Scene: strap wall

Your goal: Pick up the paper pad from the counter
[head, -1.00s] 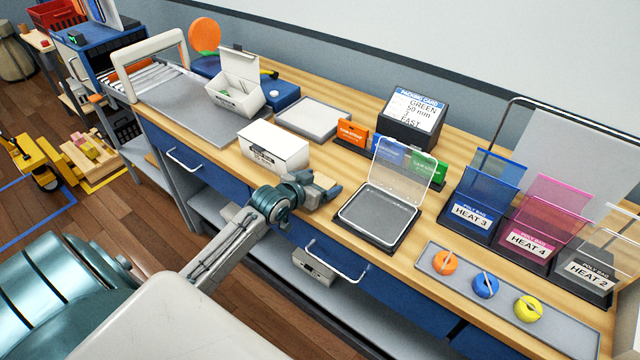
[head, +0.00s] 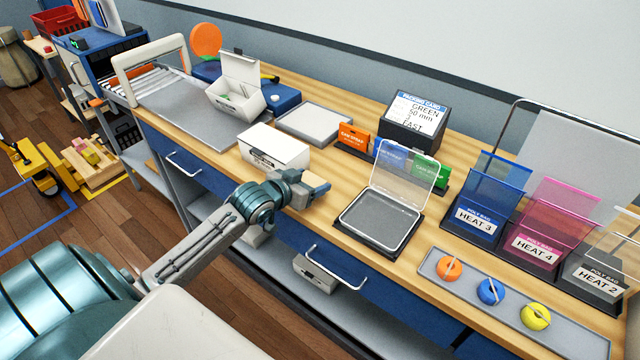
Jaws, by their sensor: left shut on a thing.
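My left gripper (head: 318,190) is over the front part of the wooden counter (head: 347,180), between the white box and the clear-lidded tray. It is shut on a small tan thing (head: 314,180), which I take to be the paper pad. Most of the pad is hidden by the jaws, and I cannot tell whether it is clear of the counter. My right gripper is not in view.
The white box (head: 275,147) stands close left of the gripper. The open clear-lidded tray (head: 380,222) is to the right. Behind are colored cards (head: 354,138) and a black sign stand (head: 412,130). Poly bag holders (head: 478,222) stand farther right.

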